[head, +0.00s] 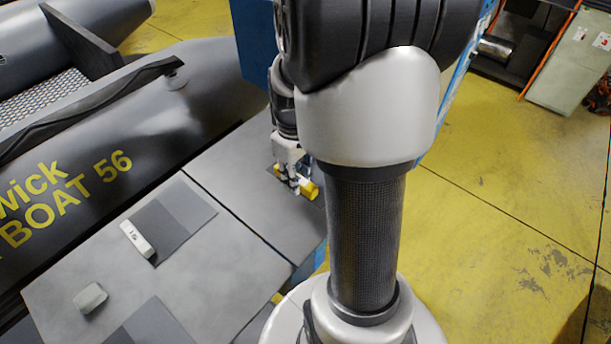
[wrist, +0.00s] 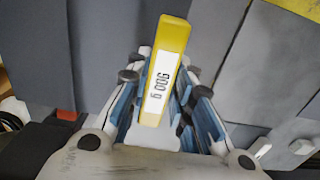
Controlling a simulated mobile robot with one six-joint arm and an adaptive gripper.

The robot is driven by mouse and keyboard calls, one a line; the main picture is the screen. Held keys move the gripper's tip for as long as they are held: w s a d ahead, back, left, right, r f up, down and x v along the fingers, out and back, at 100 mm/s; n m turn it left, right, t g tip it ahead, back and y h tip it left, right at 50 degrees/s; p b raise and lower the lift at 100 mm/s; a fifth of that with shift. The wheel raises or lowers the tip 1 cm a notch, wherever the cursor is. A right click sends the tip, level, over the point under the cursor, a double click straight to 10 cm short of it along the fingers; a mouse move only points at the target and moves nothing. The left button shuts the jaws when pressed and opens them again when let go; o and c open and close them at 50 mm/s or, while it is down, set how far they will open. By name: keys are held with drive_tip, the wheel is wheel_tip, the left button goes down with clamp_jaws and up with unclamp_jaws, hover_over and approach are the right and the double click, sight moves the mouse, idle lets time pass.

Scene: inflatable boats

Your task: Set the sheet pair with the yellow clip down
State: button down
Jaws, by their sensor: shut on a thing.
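The yellow clip (head: 308,188) shows at my gripper (head: 293,178) in the head view, over the far part of the grey table. In the wrist view the clip (wrist: 173,42) stands between the fingers of my gripper (wrist: 160,105), with a white label and dark print on it. My gripper is shut on it. Grey, flat surfaces lie around the clip in the wrist view; I cannot tell which of them belong to the sheet pair. My fingers and arm hide part of the clip, and I cannot tell whether the sheets touch the table.
The grey table (head: 60,262) has a dark seam across it. On it lie dark sheets (head: 182,212) with a white labelled clip (head: 137,239), a pale block (head: 90,298) and another dark sheet (head: 150,326). A grey inflatable boat (head: 130,125) lies behind. Yellow floor (head: 500,220) is open at right.

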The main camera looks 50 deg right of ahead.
drive_tip(key=shift+s+d+f, duration=0.1)
drive_tip(key=shift+d+f, duration=0.2)
drive_tip(key=shift+d, duration=0.05)
drive_tip(key=b, duration=0.3)
hover_over(301, 207)
wheel_tip(301, 207, down, 5)
drive_tip(key=shift+f, duration=0.15)
drive_tip(key=shift+f+b, duration=0.45)
drive_tip(key=shift+f, duration=1.5)
drive_tip(key=shift+f, duration=0.2)
drive_tip(key=c, duration=1.4)
unclamp_jaws()
